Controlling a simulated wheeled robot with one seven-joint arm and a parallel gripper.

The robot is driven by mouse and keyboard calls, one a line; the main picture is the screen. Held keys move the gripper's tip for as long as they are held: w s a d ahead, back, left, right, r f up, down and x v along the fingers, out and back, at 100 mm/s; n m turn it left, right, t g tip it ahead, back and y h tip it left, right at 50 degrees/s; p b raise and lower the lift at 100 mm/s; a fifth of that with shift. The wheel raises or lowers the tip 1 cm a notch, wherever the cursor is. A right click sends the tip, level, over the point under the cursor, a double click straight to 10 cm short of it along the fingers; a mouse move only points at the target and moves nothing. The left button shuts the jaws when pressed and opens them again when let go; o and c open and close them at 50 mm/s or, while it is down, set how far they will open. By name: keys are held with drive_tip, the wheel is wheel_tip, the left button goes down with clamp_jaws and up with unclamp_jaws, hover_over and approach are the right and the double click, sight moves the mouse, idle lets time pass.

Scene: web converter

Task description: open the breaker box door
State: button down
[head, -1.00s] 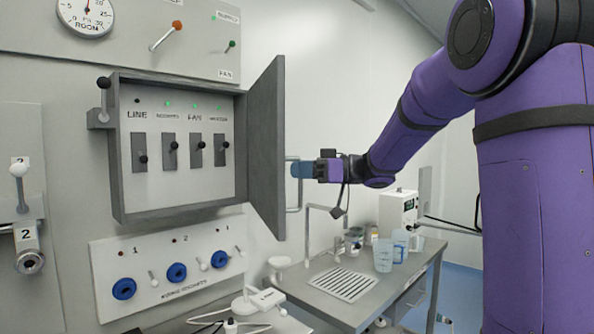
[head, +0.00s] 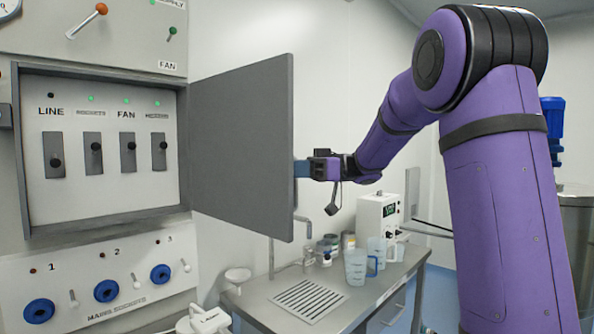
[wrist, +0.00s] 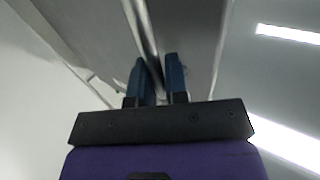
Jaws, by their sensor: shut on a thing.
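The breaker box (head: 105,221) is at the left in the head view, with its row of dark switches showing. Its grey door (head: 240,150) stands open, swung well out from the box on hinges at its right side. My gripper (head: 299,168) is at the door's free edge, on the outer side. In the wrist view my gripper (wrist: 157,65) is shut, with the metal bar of the door handle (wrist: 145,35) between its blue fingers. In the head view the door hides most of the handle and the fingertips.
Below the door is a metal bench (head: 255,300) with measuring jugs (head: 357,267) and a white instrument (head: 380,220). A panel with blue sockets (head: 108,291) is under the box. A metal vessel (head: 577,220) stands at the far right.

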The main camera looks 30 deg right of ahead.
drive_tip(key=shift+a+r, duration=0.1)
drive_tip(key=shift+r, duration=0.2)
drive_tip(key=c, duration=1.2)
unclamp_jaws()
drive_tip(key=shift+w+a, duration=0.1)
drive_tip(key=v, duration=1)
drive_tip(key=shift+d+f, duration=0.3)
drive_tip(key=shift+d, duration=0.1)
drive_tip(key=shift+a, duration=0.1)
